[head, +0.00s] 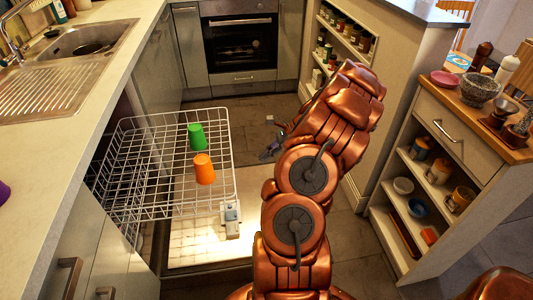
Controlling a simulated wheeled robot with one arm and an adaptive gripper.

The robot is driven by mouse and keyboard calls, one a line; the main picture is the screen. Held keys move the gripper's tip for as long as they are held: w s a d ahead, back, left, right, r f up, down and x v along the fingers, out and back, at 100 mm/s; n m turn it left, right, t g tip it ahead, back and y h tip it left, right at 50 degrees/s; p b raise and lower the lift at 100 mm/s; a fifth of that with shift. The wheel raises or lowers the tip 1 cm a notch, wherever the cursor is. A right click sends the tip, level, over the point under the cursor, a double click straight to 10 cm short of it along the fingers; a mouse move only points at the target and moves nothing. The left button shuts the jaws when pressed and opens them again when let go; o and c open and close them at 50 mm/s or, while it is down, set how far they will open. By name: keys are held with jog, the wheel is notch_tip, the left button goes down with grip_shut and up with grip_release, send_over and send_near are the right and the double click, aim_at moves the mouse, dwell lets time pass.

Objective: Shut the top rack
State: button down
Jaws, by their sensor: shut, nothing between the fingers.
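The top rack (150,150) is a white wire basket, pulled out of the dishwasher under the left counter. A green cup (197,136) and an orange cup (204,169) stand in its right part. The lowered dishwasher door (190,246) lies open below it, with a light inner face. My gripper (266,153) is small and dark in the view, at the end of my copper arm. It is shut and empty, to the right of the rack's outer edge and apart from it. The arm hides part of the floor behind it.
The left counter (107,60) with a sink (75,45) runs above the dishwasher. An oven (240,45) stands at the back. A shelf unit with bowls and mugs (440,170) stands at right. Floor (262,112) is clear between rack and oven.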

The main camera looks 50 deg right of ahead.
jog(key=w+a+f, duration=0.4)
jog(key=w+a, duration=0.1)
jog(key=a, duration=0.1)
jog(key=shift+w+a+f, duration=0.25)
jog(key=shift+a, duration=0.05)
